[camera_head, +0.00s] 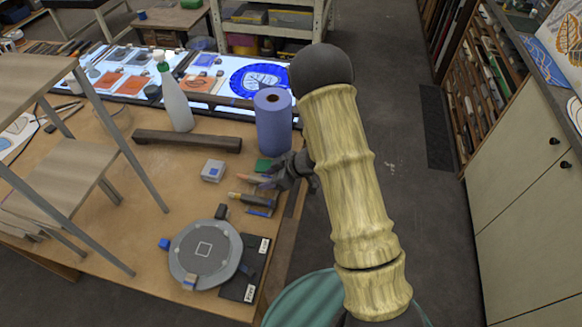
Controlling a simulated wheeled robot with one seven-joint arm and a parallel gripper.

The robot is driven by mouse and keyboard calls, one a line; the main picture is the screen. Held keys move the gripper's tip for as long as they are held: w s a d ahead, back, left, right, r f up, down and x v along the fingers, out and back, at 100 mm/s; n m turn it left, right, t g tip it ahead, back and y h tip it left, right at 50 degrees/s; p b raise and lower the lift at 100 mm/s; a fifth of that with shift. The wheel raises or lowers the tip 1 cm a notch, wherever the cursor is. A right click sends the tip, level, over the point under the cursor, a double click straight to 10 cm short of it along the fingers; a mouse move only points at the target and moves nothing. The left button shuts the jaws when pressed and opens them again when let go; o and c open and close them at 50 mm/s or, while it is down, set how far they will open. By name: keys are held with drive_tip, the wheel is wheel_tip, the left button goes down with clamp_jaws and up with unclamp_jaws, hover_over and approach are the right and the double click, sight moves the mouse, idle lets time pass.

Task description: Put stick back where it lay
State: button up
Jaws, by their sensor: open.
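My gripper (276,181) is dark and small in view, low over the right edge of the wooden table (140,245). It is open, its fingers pointing left beside a short tool with a light reddish-brown end (252,178). A second short tool with a tan tip and dark body (252,199) lies just below it. Whether the fingers touch either tool is too small to tell. A long dark brown bar (186,140) lies across the table further back, apart from my gripper. I cannot tell which of these is the stick. My arm hides the area right of the gripper.
A blue paper roll (273,122) and a white bottle (174,95) stand behind my gripper. A grey-blue box (213,171), a green block (264,165) and a round grey device (205,254) lie nearby. A metal-legged rack (75,130) stands left. Floor is clear right of my arm.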

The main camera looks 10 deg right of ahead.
drive_tip(key=b+v, duration=0.1)
drive_tip(key=v, duration=1.5)
drive_tip(key=shift+d+r, duration=0.1)
drive_tip(key=shift+d, duration=0.05)
drive_tip(key=w+d+r+m+t+h, duration=0.2)
drive_tip(key=d+r+m+t+h, duration=0.25)
drive_tip(key=d+m+h, duration=0.2)
drive_tip(key=s+a+m+g+h, duration=0.1)
drive_tip(key=s+m+g, duration=0.4)
drive_tip(key=s, duration=1)
drive_tip(key=shift+s+a+r+m+h, duration=0.3)
drive_tip(key=shift+s+a+m+h, duration=0.1)
drive_tip(key=shift+a+m, duration=0.5)
drive_tip(key=shift+d+g, duration=0.1)
drive_tip(key=shift+g, duration=0.15)
